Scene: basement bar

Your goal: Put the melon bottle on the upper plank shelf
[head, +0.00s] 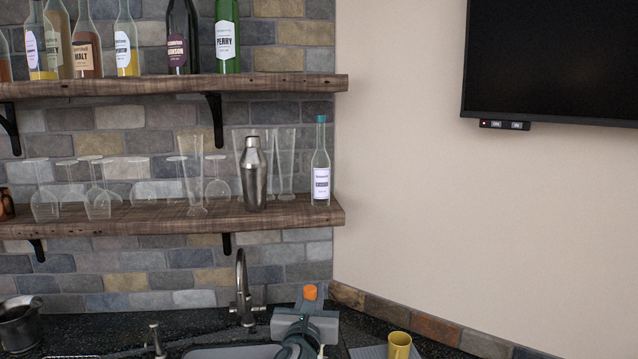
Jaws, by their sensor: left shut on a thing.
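My left gripper (305,328) is low in the head view, in front of the sink, well below both shelves. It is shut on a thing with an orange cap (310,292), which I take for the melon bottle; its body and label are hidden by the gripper. The upper plank shelf (285,86) is rough brown wood on black brackets, at upper left. Several bottles stand on it, the rightmost a green Perry bottle (227,45). The shelf's right end, beyond that bottle, is bare. My right gripper is not in view.
The lower shelf (280,217) holds several glasses, a steel shaker (253,175) and a clear teal-capped bottle (320,170). A tap (242,285) rises left of my gripper. A yellow cup (399,346) stands to its right. A television (555,60) hangs on the right wall.

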